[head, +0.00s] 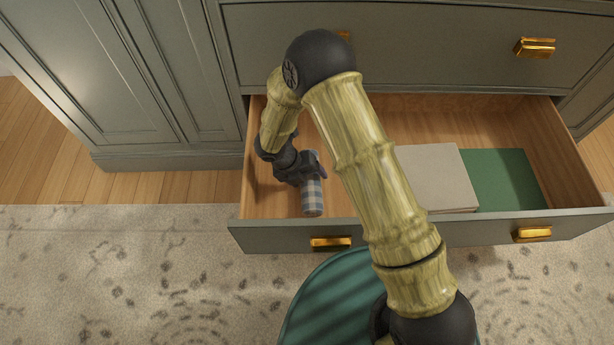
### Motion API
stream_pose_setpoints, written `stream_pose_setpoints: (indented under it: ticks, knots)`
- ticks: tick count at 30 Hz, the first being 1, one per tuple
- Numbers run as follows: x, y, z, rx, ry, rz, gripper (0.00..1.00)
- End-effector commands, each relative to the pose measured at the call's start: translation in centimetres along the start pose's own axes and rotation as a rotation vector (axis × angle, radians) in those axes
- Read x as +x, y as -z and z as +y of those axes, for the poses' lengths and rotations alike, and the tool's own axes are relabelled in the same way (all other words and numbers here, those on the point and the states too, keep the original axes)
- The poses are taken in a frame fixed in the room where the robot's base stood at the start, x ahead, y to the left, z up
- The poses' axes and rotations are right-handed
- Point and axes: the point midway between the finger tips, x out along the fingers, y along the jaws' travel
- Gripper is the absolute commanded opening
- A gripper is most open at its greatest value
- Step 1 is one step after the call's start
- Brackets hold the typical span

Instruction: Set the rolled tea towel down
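The rolled tea towel (313,196), in a blue-grey and white check, is in the left part of the open drawer (285,233), near its front wall. My gripper (312,170) is at the towel's far end, with dark fingers around it. It looks shut on the towel. I cannot tell whether the towel touches the drawer floor. My arm hides the middle of the drawer.
A beige book or folder (436,177) and a green one (503,178) lie in the drawer's right half. A closed drawer (440,40) is above. The drawer's left floor is partly bare. A patterned rug (120,270) lies in front.

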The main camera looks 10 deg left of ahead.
Motion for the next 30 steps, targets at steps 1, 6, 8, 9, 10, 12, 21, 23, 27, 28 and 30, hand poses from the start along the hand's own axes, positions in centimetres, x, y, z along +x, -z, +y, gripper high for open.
stream_pose_setpoints:
  ticks: [1,6,8,9,10,12,21,23,27,28,30]
  knots:
    - [0.0,0.0,0.0,0.000,0.000,0.000,0.77]
    - [0.0,0.0,0.0,0.000,0.000,0.000,0.77]
    - [-0.1,0.0,0.0,0.000,0.000,0.000,0.77]
    - [-0.2,0.0,0.0,0.000,0.000,0.000,0.77]
    - [-0.3,0.0,-0.1,0.000,0.000,0.000,0.77]
    - [-0.8,0.0,-0.1,0.001,0.000,0.000,0.77]
    - [-5.8,-0.1,-0.2,0.000,-0.002,-0.002,0.77]
    - [-7.0,-0.1,-0.2,0.000,-0.001,-0.002,0.77]
    - [-9.7,0.0,-0.2,0.001,0.000,0.000,0.77]
    - [-10.2,0.0,-0.2,0.001,0.000,0.000,0.77]
    - [-11.1,-0.1,-0.1,0.001,-0.001,-0.001,0.77]
